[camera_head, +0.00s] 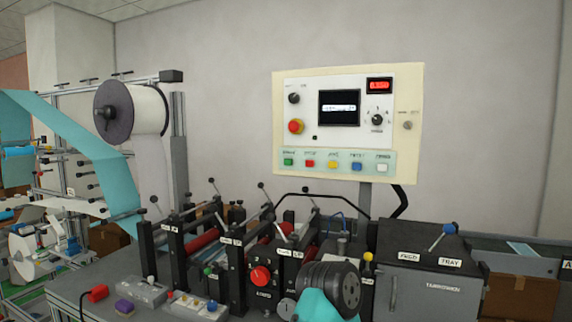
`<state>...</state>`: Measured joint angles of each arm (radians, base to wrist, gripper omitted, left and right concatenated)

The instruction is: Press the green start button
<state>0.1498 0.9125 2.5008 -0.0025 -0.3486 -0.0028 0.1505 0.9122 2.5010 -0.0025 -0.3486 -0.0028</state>
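The green button (288,162) is at the left end of a row of coloured buttons on the pale strip along the bottom of the cream control panel (348,176). Red (309,163), yellow (333,164), blue (356,166) and white (382,168) buttons sit to its right. The small labels above the buttons are too blurred to read. Nothing covers the green button. Neither of my grippers shows in the head view.
A mask machine with rollers and levers (200,243) stands below the panel. A red emergency knob (296,126) is higher on the panel. A grey box (425,270) stands at the right. The wall around the panel is bare.

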